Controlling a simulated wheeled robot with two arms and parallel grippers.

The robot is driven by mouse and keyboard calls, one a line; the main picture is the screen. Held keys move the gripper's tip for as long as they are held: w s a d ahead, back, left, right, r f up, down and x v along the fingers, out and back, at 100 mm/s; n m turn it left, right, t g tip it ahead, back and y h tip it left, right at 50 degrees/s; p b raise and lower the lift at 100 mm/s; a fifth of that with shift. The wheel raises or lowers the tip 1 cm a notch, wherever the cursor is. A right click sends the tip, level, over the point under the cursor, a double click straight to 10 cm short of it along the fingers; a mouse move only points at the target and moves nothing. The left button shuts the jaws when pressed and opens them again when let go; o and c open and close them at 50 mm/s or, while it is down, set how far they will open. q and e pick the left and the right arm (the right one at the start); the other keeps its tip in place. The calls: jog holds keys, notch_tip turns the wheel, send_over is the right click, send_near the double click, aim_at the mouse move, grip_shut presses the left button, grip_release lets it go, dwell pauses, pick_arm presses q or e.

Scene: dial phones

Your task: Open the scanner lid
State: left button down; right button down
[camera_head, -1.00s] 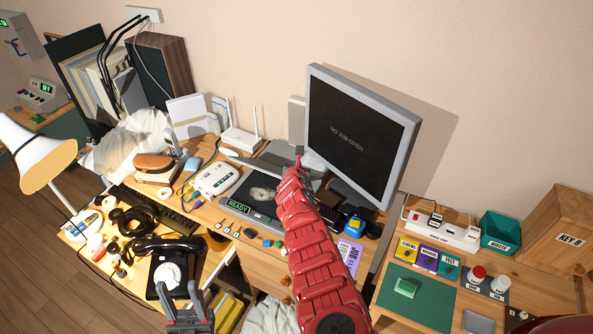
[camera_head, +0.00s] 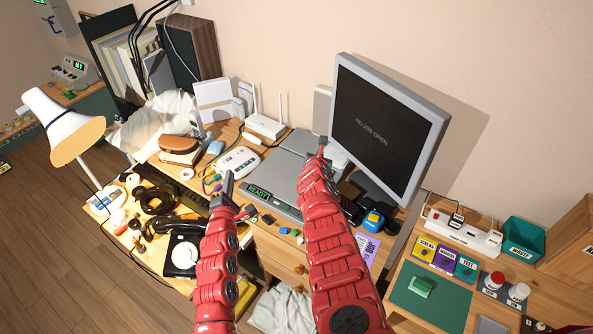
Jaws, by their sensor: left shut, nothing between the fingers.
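The scanner (camera_head: 258,193) is a flat grey unit on the desk with a green READY display at its front edge. A plain grey lid (camera_head: 276,174) lies over its top and looks down; no glass shows. My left gripper (camera_head: 227,185) is shut and empty at the scanner's front left corner. I cannot tell if it touches. My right gripper (camera_head: 322,148) is over the scanner's right side, below the monitor. Its fingers are too small and edge-on to tell open or shut. My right arm hides the scanner's right front part.
The monitor (camera_head: 385,130) stands close behind my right arm. A white router (camera_head: 265,126) is at the back. A white device (camera_head: 237,162) lies left of the scanner, the black phone (camera_head: 183,256) in front left. Small coloured pieces (camera_head: 267,219) lie along the front edge.

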pick_arm(q)
jog(key=d+f+n+g+h, duration=0.2)
jog(key=d+n+g+h, duration=0.15)
jog(key=d, duration=0.35)
jog(key=d+f+n+g+h, duration=0.3)
jog(key=d+g+h, duration=0.1)
jog(key=d, duration=0.3)
jog(key=w+d+f, duration=0.1)
jog(key=w+d, duration=0.4)
jog(key=w, duration=0.4)
jog(key=shift+d+f, duration=0.2)
jog(key=shift+d, duration=0.15)
jog(key=shift+m, duration=0.25)
pick_arm(e)
jog(key=c, duration=1.5)
grip_release()
jog(key=shift+c, duration=0.2)
jog(key=o, duration=0.9)
jog(key=shift+s, duration=0.1)
